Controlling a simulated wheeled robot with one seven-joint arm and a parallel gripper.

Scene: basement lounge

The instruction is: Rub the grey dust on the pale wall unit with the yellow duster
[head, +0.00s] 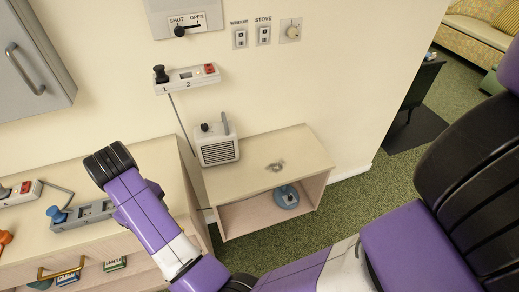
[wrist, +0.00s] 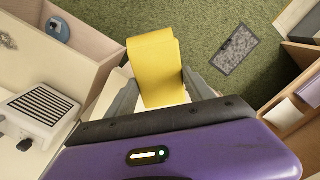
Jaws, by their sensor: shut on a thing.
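The yellow duster (wrist: 153,62) shows in the wrist view, held between the two fingers of my gripper (wrist: 158,88), which is shut on it. Green carpet shows beyond it. The pale wall unit (head: 240,158) stands against the wall in the head view, and it also shows at the upper left of the wrist view (wrist: 98,48). A small patch of grey dust (head: 275,166) lies on its top; part of it shows at the wrist view's left edge (wrist: 6,40). The duster is apart from the dust, off the unit's open front. I cannot make out the duster or fingers in the head view.
A white speaker-like box (head: 218,147) stands on the unit's left end. A blue round thing (head: 286,197) sits in its open shelf. A counter (head: 150,190) with switch boxes lies left. A lever panel (head: 188,77) is on the wall above. A grey floor patch (wrist: 235,48) lies on the carpet.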

